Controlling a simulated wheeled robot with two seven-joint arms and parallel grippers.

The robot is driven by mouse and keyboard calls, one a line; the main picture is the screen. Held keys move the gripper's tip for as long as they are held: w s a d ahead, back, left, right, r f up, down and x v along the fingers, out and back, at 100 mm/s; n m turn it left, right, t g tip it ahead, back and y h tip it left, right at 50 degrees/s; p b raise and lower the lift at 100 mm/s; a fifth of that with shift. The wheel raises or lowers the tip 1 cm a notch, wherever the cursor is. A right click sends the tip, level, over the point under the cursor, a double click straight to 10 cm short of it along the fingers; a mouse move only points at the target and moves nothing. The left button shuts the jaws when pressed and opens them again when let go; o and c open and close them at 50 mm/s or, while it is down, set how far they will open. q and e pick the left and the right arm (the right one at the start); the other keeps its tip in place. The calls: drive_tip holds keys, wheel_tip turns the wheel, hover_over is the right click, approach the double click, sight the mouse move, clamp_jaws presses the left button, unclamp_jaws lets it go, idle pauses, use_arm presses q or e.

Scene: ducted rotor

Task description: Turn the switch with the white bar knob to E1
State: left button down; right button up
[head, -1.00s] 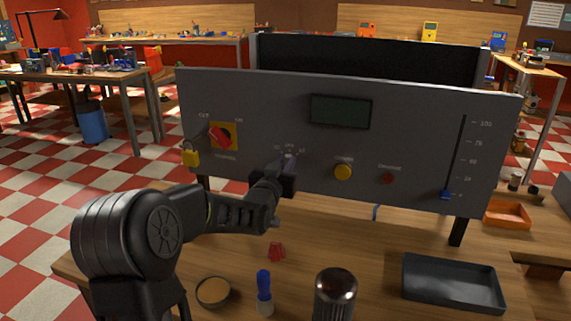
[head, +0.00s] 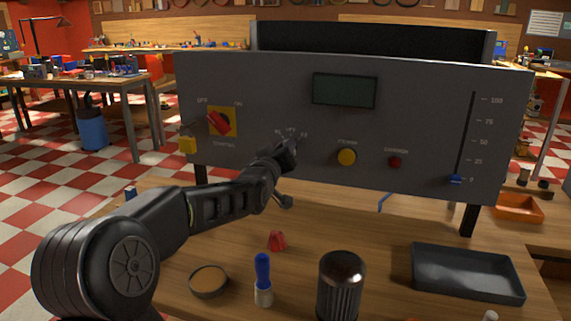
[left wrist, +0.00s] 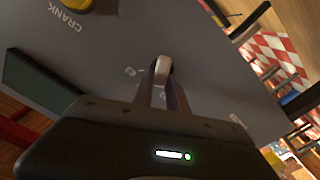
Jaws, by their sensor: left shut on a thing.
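The grey control panel (head: 270,85) stands upright on the bench. My left gripper (head: 291,147) is at its lower middle, where small position labels (head: 291,133) show just above; they are too small to read surely. In the left wrist view the white bar knob (left wrist: 162,67) lies between the two fingers of my left gripper (left wrist: 161,85), which are shut on it. In the head view the gripper hides the knob, so I cannot tell which label it points to. My right gripper is not in view.
On the panel are a red switch on a yellow plate (head: 221,122), a padlock (head: 188,145), a yellow crank knob (head: 346,157), a red button (head: 395,162) and a blue slider (head: 456,179). A black tray (head: 467,272) and a dark ribbed cylinder (head: 341,285) stand in front.

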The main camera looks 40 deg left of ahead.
use_arm(q)
drive_tip(key=shift+a+f+n+b, duration=0.1)
drive_tip(key=shift+f+n+b, duration=0.1)
drive_tip(key=shift+n+b, duration=1.9)
drive_tip(key=shift+m+b, duration=0.3)
drive_tip(key=c, duration=1.3)
unclamp_jaws()
drive_tip(key=shift+r, duration=0.1)
drive_tip(key=shift+s, duration=0.2)
drive_tip(key=v, duration=0.7)
drive_tip(key=shift+s+b, duration=0.25)
drive_tip(key=shift+b, duration=0.1)
